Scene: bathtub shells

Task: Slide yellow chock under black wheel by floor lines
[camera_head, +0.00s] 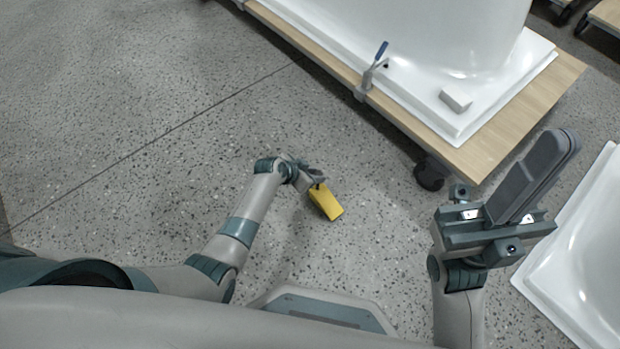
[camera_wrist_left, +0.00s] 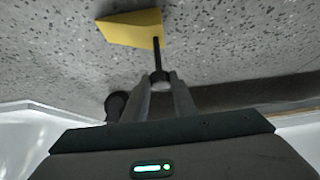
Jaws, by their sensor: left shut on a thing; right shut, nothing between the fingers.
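The yellow chock (camera_head: 326,201) is a wedge with a thin dark handle, left of the black wheel (camera_head: 429,176) with a stretch of bare floor between them. The wheel sits under the near corner of a wooden platform. My left gripper (camera_head: 315,179) is shut on the handle. In the left wrist view, the gripper (camera_wrist_left: 160,84) pinches the handle's end, and the chock (camera_wrist_left: 132,28) lies beyond it. I cannot tell whether the chock touches the floor. My right gripper (camera_head: 543,172) is shut and empty, right of the wheel.
The wooden platform (camera_head: 487,155) carries a white tub shell (camera_head: 420,92), with a blue-handled clamp (camera_head: 370,78) at its edge and a small grey block (camera_head: 455,99). Another white shell (camera_head: 575,262) is at right. A thin dark line (camera_head: 150,143) crosses the speckled floor; the left floor is clear.

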